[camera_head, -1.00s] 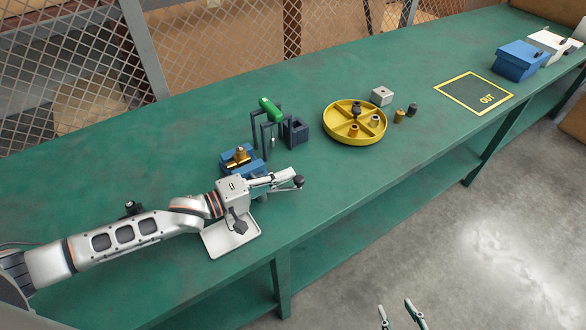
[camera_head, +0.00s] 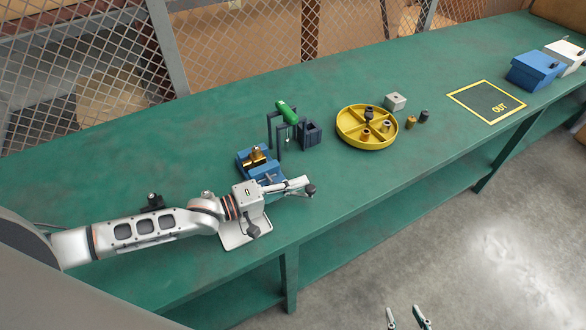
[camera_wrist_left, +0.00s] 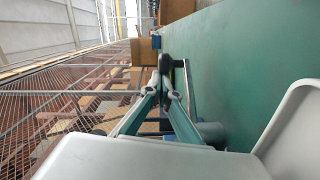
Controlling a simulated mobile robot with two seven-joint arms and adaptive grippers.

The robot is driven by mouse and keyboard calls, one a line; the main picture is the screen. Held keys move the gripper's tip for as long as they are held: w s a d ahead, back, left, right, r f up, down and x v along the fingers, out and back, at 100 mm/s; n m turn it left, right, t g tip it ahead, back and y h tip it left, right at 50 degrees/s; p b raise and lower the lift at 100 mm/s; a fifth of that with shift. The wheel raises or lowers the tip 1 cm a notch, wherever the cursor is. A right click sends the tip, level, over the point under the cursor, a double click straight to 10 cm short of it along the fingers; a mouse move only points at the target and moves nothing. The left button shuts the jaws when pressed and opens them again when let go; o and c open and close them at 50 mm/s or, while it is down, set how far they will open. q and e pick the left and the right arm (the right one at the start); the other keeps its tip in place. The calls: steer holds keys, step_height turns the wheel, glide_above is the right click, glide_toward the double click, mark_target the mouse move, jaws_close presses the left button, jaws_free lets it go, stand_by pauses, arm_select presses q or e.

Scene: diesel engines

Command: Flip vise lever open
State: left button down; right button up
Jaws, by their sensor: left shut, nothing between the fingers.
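The blue vise (camera_head: 245,163) stands on the green workbench with a brass-coloured part (camera_head: 257,156) in its top. My left arm partly hides the vise's near side. A small pale bar shows at that side, but I cannot tell if it is the lever or how it is set. My left gripper (camera_head: 309,189) is shut and empty, just right of and nearer than the vise; touching cannot be told. In the left wrist view its fingers (camera_wrist_left: 165,64) meet at a dark tip. My right gripper (camera_head: 406,317) shows only two fingertips, apart, at the bottom edge, away from the bench.
A stand with a green-handled tool (camera_head: 286,111) and a dark block (camera_head: 311,135) stand behind the vise. A yellow divided tray (camera_head: 352,138) is to the right. A pale plate (camera_head: 232,240) lies under my left wrist. The bench's left back is clear.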

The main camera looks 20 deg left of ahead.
arm_select(q)
steer(key=shift+s+f, duration=0.1)
steer(key=shift+s, duration=0.1)
stand_by(1.5)
steer(key=v, duration=1.1)
steer(key=shift+s+a, duration=0.2)
steer(key=shift+a, duration=0.15)
steer(key=shift+s, duration=0.15)
